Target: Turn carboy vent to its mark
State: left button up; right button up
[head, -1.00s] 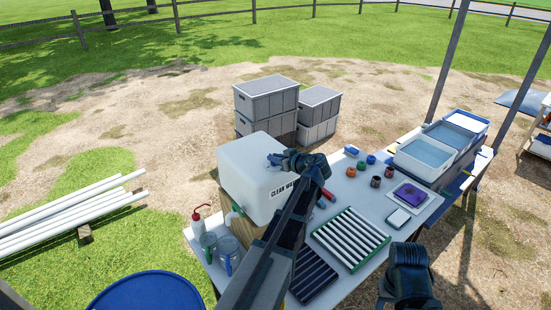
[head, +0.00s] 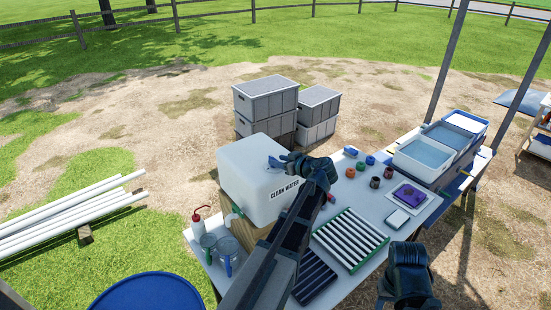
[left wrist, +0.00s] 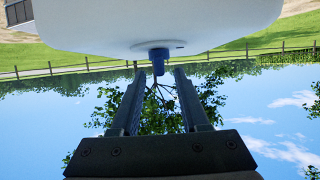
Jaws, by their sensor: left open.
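The white carboy (head: 248,178), labelled CLEAN WATER, stands on a wooden block at the table's far left. Its blue vent (left wrist: 158,56) shows in the left wrist view, standing out from the white surface. My left gripper (left wrist: 157,74) is open, with one finger on each side of the vent's line and the vent at the gap between the tips. I see no finger touching it.
The table (head: 345,195) also holds a green-edged rack (head: 350,240), a dark rack (head: 313,278), several small caps and a purple device (head: 410,194). Water tubs (head: 425,155) stand at the right.

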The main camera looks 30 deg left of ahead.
pick_arm(q)
jog(key=p+v, duration=0.3)
jog(key=v, duration=0.8)
jog(key=shift+p, duration=0.3)
jog(key=shift+r, duration=0.1)
jog(key=s+d+f+m+g+h+b, duration=0.2)
jog(key=s+d+f+m+b, duration=0.3)
jog(key=f, duration=0.6)
jog(key=s+d+f+m+g+h+b, duration=0.1)
jog(key=s+d+f+m+h+b, duration=0.4)
jog(key=s+d+f+b, duration=0.3)
jog(key=s+d+f+m+g+h+b, duration=0.2)
jog(key=s+d+f+m+h+b, duration=0.2)
jog(key=s+d+f+m+b, duration=0.3)
jog(key=s+d+f, duration=0.2)
jog(key=d+f, duration=0.3)
jog(key=f, duration=0.2)
jog(key=shift+f+g, duration=0.3)
jog(key=shift+f, duration=0.1)
